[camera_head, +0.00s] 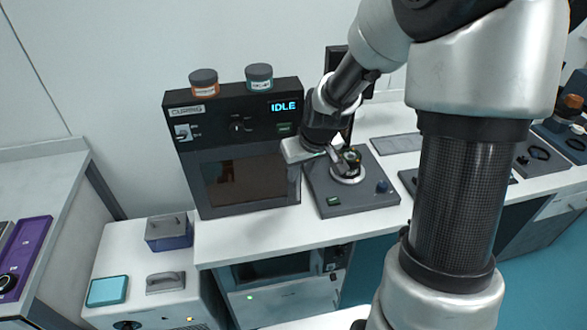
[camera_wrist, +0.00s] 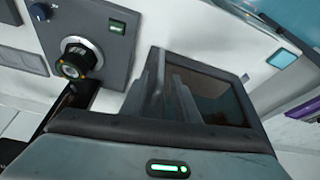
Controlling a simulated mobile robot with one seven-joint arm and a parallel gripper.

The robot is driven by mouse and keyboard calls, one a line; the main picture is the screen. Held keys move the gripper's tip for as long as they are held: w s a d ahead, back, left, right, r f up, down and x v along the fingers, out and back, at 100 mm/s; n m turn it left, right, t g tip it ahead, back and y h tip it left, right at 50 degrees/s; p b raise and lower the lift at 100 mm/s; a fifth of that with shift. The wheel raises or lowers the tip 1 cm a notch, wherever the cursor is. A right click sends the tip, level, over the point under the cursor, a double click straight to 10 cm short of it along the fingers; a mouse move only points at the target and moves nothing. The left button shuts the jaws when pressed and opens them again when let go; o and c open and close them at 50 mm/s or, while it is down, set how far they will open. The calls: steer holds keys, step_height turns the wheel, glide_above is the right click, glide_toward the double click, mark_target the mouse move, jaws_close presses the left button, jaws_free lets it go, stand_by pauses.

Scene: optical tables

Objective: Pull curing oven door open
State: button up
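The curing oven (camera_head: 235,115) is a black box on the white bench, with a "CURING" label and a lit "IDLE" display. Its door (camera_head: 196,187) has a brown window and looks shut in the head view. The dark window also shows in the wrist view (camera_wrist: 222,92). My gripper (camera_head: 306,152) is in front of the oven's right edge, beside the door. In the wrist view, its grey fingers (camera_wrist: 168,92) overlap the oven front. Their gap and any contact are unclear. I cannot make out a door handle; the gripper may hide it.
A grey device with a round knob (camera_wrist: 75,57) stands close at the oven's right; it also shows in the head view (camera_head: 338,205). Two lidded jars (camera_head: 204,82) (camera_head: 260,77) stand on the oven. A lower white unit (camera_head: 125,255) carries small boxes at the left.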

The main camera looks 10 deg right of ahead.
mark_target(299, 176)
steer(key=shift+x, duration=2.25)
steer(key=shift+c, duration=0.3)
jaws_close()
